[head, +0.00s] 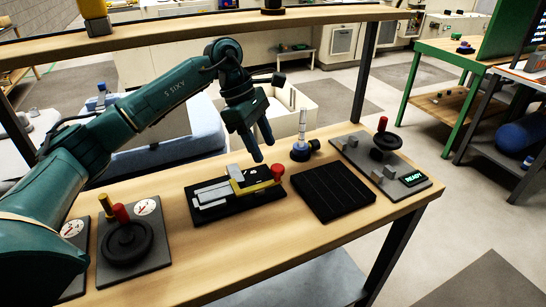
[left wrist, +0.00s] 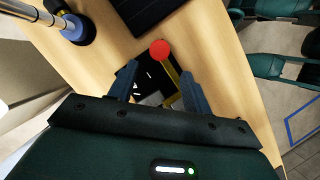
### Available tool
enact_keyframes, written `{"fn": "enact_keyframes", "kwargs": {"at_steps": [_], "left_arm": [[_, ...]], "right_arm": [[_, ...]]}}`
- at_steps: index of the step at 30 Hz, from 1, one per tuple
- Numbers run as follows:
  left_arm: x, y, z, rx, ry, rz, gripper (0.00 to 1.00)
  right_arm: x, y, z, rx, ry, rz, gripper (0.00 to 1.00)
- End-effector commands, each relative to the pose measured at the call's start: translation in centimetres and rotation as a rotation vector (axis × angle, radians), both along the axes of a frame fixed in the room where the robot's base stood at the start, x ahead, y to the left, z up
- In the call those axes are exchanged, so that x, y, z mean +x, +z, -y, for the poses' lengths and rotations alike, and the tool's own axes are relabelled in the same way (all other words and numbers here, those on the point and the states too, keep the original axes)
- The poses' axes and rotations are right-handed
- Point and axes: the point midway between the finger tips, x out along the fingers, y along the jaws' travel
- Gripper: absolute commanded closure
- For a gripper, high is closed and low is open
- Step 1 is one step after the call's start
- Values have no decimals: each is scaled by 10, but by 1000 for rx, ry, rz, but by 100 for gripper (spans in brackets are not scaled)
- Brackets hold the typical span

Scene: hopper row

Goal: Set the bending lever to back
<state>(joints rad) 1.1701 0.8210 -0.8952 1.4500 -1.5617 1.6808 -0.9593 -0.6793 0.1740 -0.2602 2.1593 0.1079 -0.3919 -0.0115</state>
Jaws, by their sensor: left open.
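A yellow lever (head: 258,187) with a red ball knob (head: 278,171) is part of a black-based fixture (head: 225,211) with pale metal bars in the middle of the bench. In the head view the lever lies across the fixture, its knob at the right end. My left gripper (head: 263,150) is open and empty, pointing down above the knob end. In the left wrist view the red knob (left wrist: 160,48) and yellow lever (left wrist: 173,70) show between and just beyond the open fingers, not visibly touched. The fixture is partly hidden there. My right gripper is not in view.
A black grooved tray (head: 333,192) lies right of the fixture. A dark-based metal rod (head: 301,140) stands behind the tray. A panel (head: 350,143) with a red-handled black wheel and a READY display is at right; a handwheel (head: 128,242) with gauges is at left.

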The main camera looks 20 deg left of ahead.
Motion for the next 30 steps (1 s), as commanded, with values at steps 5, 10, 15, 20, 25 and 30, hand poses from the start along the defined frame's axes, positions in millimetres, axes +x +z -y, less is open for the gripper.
{"fn": "enact_keyframes", "kwargs": {"at_steps": [5,10,15,20,25,30], "left_arm": [[-2,-1,-50,0,14,2,51],[-4,-1,-82,-1,12,2,51],[-5,0,-100,-1,9,3,51],[-6,0,-106,-1,7,3,51],[-6,0,-106,-1,7,3,51],[-6,0,-106,-1,7,3,51]], "right_arm": [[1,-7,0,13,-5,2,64],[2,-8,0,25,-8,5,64],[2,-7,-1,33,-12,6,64],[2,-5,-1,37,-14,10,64],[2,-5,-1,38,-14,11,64],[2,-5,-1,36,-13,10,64]]}}
